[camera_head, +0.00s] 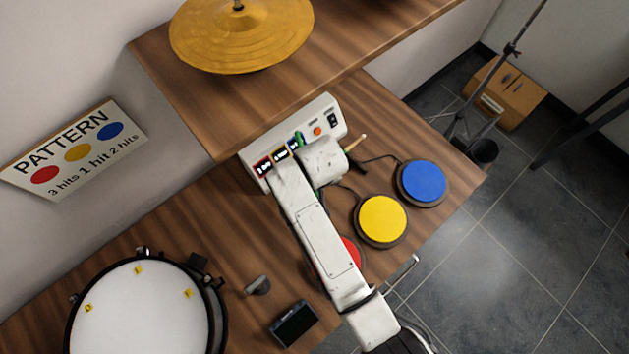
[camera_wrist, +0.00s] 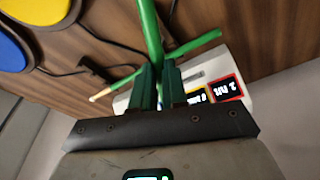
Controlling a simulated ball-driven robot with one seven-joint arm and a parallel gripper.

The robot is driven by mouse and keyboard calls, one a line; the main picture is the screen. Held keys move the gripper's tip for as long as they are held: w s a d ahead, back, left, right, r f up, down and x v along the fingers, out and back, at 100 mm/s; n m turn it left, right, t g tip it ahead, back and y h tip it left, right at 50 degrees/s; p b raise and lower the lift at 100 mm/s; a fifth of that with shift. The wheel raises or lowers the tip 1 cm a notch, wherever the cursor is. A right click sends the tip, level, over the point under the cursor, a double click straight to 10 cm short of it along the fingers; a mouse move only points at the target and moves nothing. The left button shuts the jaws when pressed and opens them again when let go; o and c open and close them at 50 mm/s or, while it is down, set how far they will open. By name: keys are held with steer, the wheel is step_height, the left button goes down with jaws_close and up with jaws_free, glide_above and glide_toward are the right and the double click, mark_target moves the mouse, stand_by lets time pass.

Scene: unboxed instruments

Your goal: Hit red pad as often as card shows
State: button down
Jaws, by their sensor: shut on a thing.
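The card (camera_head: 75,150) reads PATTERN: red 3 hits, yellow 1 hit, blue 2 hits. The red pad (camera_head: 350,250) shows only in part beside my arm, which covers the rest. My gripper (camera_wrist: 158,68) is shut on a green stick (camera_wrist: 195,43) with a pale wooden tip (camera_wrist: 97,97). A second green length runs up from the fingers in the wrist view. In the head view the tip (camera_head: 357,141) sticks out right of my wrist, apart from the pads. The white control box (camera_head: 325,112) has small coloured-frame displays, partly hidden by my arm; I cannot read them surely.
The yellow pad (camera_head: 381,219) and blue pad (camera_head: 424,182) lie right of the red one, with cables. A drum (camera_head: 140,310), a small dark device (camera_head: 293,324) and a grey piece (camera_head: 258,285) are at lower left. A cymbal (camera_head: 240,35) stands on the raised shelf.

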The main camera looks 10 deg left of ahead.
steer(key=shift+f, duration=0.1)
step_height(320, 180, down, 5)
steer(key=b, duration=0.3)
steer(key=shift+f, duration=0.15)
step_height(320, 180, up, 5)
steer(key=p, duration=0.4)
steer(key=shift+p, duration=0.35)
step_height(320, 180, down, 6)
steer(key=b, duration=0.4)
steer(key=shift+r, duration=0.5)
step_height(320, 180, up, 5)
steer(key=p, duration=0.4)
steer(key=shift+p, duration=0.4)
steer(key=shift+f, duration=0.1)
